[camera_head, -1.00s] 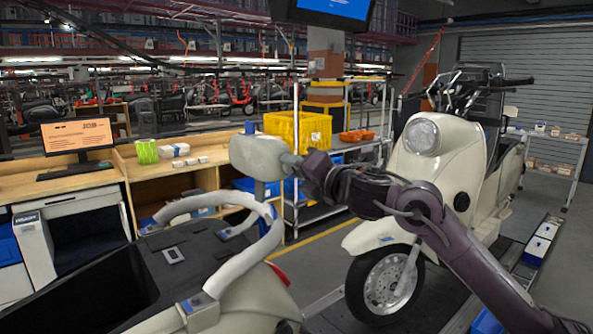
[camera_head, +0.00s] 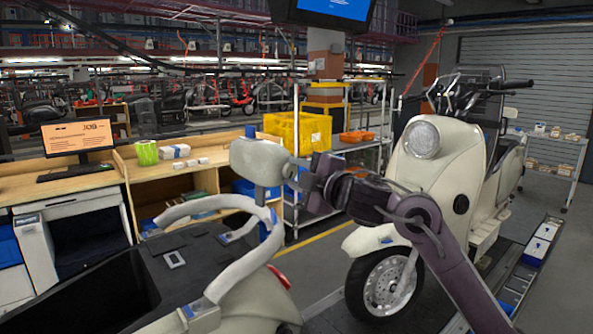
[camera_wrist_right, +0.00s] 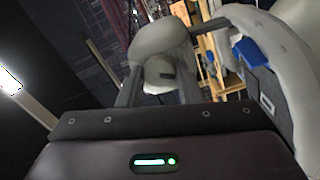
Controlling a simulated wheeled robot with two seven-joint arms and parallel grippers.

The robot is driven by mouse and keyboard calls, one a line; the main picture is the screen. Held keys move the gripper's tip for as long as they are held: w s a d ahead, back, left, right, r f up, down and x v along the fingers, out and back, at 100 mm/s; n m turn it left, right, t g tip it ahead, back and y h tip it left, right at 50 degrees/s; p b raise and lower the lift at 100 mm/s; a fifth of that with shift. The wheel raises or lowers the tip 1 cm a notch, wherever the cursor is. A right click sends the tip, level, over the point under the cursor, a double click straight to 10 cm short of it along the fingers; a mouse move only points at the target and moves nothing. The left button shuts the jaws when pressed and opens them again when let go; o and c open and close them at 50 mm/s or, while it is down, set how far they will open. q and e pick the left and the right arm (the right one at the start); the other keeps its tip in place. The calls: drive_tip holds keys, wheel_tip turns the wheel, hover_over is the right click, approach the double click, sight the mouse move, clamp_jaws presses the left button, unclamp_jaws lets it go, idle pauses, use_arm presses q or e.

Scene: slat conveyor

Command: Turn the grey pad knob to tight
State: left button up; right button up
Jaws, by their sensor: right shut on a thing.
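The grey pad (camera_head: 255,160) stands on a stem above the tail of the near cream scooter (camera_head: 255,300). My right gripper (camera_head: 292,172) reaches it from the right in the head view. In the right wrist view the two dark fingers sit on either side of a rounded grey knob (camera_wrist_right: 159,76), and the gripper is shut on it. The pad (camera_wrist_right: 160,35) shows just beyond the knob. The knob is hidden in the head view, and I cannot read its setting. My left gripper is not in view.
The pale grab rail (camera_head: 245,262) curves below the pad. A second cream scooter (camera_head: 440,185) stands behind my right arm. A wooden bench (camera_head: 160,175) and a yellow crate (camera_head: 298,130) are farther back. The air left of the pad is clear.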

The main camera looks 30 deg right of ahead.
drive_tip(key=m+p, duration=0.1)
drive_tip(key=m, duration=0.1)
drive_tip(key=shift+r+m, duration=0.1)
drive_tip(key=shift+m, duration=0.3)
drive_tip(key=m+p, duration=0.2)
drive_tip(key=shift+m, duration=0.4)
drive_tip(key=m+p, duration=0.3)
drive_tip(key=m, duration=0.1)
drive_tip(key=shift+m+p, duration=0.8)
drive_tip(key=shift+m, duration=0.2)
drive_tip(key=shift+f, duration=0.2)
drive_tip(key=o, duration=1)
drive_tip(key=shift+s, duration=0.1)
